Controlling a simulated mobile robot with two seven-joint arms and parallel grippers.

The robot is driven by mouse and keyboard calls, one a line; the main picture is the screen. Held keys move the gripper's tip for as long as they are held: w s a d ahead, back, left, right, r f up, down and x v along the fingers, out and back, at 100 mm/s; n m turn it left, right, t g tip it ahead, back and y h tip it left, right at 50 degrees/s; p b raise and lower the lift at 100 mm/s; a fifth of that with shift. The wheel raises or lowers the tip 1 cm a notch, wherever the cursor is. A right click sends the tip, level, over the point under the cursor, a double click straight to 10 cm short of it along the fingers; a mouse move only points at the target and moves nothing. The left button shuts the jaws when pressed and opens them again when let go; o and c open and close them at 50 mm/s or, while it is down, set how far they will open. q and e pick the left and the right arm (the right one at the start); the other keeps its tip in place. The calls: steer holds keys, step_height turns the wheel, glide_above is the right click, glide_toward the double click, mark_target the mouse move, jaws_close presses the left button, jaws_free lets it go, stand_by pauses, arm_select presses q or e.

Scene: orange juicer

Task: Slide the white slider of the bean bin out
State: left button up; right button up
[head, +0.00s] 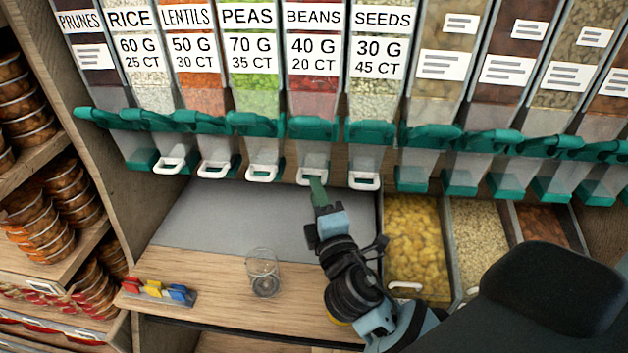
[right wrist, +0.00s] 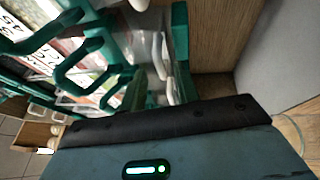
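The beans bin (head: 313,85) is a clear dispenser with a "BEANS 40 G 20 CT" label, between the peas and seeds bins. Its white slider (head: 313,178) is a loop handle at the bottom of the bin, below the green lever. My right gripper (head: 318,192) points up at this slider from below, its green fingertip at or just under the loop. In the right wrist view the green fingertip (right wrist: 136,92) is near white slider parts (right wrist: 159,55). Contact and finger opening cannot be made out. My left gripper is not in view.
White sliders of the peas bin (head: 262,173) and seeds bin (head: 364,181) flank it closely. A clear glass (head: 262,272) stands on the wooden counter, left of my right arm. Coloured clips (head: 158,290) lie further left. Open food trays (head: 415,240) are right of the arm. The grey mat (head: 220,225) is clear.

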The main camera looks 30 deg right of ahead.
steer(key=shift+x, duration=1.9)
steer(key=shift+c, duration=0.2)
jaws_close()
